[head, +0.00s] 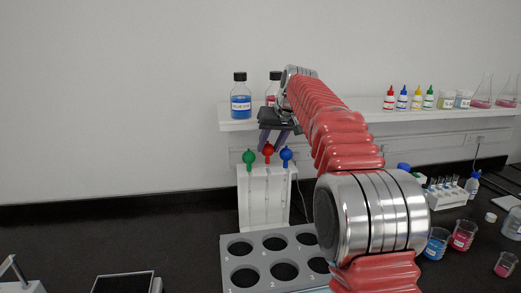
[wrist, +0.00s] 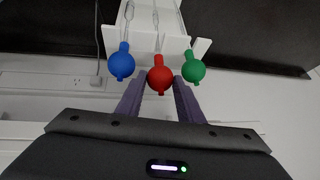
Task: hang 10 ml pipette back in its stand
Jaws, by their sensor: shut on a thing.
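The white pipette stand (head: 278,206) is on the black bench left of my arm. Three bulb pipettes show at its top: green (head: 249,157), red (head: 268,150) and blue (head: 286,155). My gripper (head: 272,143) comes down from above and is shut on the red-bulbed pipette. In the wrist view the red bulb (wrist: 160,76) is between my two purple fingers, with the blue bulb (wrist: 121,65) to the left and the green bulb (wrist: 193,67) to the right. I cannot tell whether the red pipette rests in its slot. No volume marking is readable.
A white shelf (head: 240,125) with a blue bottle (head: 241,104) is behind the stand. A grey rack (head: 232,276) with large round holes stands in front. Beakers (head: 463,235) and a tube rack (head: 447,196) are to the right. The bench left of the stand is mostly clear.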

